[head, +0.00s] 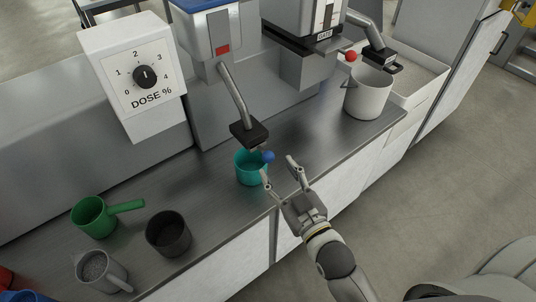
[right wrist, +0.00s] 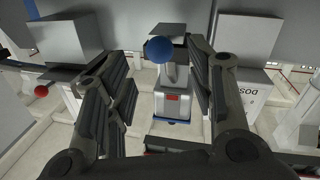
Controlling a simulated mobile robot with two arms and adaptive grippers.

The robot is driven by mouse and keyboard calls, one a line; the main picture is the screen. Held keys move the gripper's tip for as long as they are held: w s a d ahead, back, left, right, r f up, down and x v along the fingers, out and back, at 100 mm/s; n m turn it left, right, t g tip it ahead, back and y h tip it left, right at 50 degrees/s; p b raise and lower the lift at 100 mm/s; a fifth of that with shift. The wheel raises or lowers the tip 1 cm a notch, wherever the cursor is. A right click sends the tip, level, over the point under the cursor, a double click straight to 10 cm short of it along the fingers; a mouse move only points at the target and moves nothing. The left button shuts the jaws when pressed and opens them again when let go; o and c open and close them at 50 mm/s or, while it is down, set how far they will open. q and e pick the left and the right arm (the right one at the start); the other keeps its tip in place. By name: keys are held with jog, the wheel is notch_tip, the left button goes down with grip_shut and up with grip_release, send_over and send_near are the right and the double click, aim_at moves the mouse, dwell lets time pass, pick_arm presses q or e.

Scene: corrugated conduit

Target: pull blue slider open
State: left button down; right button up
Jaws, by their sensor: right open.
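The blue slider's round blue knob (head: 268,156) sits by the black outlet block (head: 248,134) at the lower end of a grey spout (head: 233,88). The spout comes down from a white hopper with a blue rim (head: 206,30). My right gripper (head: 278,167) is open, with its fingertips close to the knob on its near side. In the right wrist view the blue knob (right wrist: 159,50) shows between the open fingers, nearer their tips; contact cannot be told. A teal cup (head: 250,168) stands below the outlet, partly behind a finger. My left gripper is not in view.
A second spout with a red knob (head: 351,56) is at the upper right, by a pale grey jug (head: 367,92). A green scoop (head: 94,217), a dark cup (head: 168,233) and a grey jug (head: 101,271) stand at the left. The steel counter (head: 320,122) is bare between the cup and jug.

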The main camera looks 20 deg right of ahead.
aim_at(271, 161)
jog(key=w, duration=0.4)
jog(key=w+a, duration=0.1)
jog(key=w, duration=0.1)
jog(key=shift+w+p, duration=0.2)
jog(key=shift+p, duration=0.1)
grip_shut()
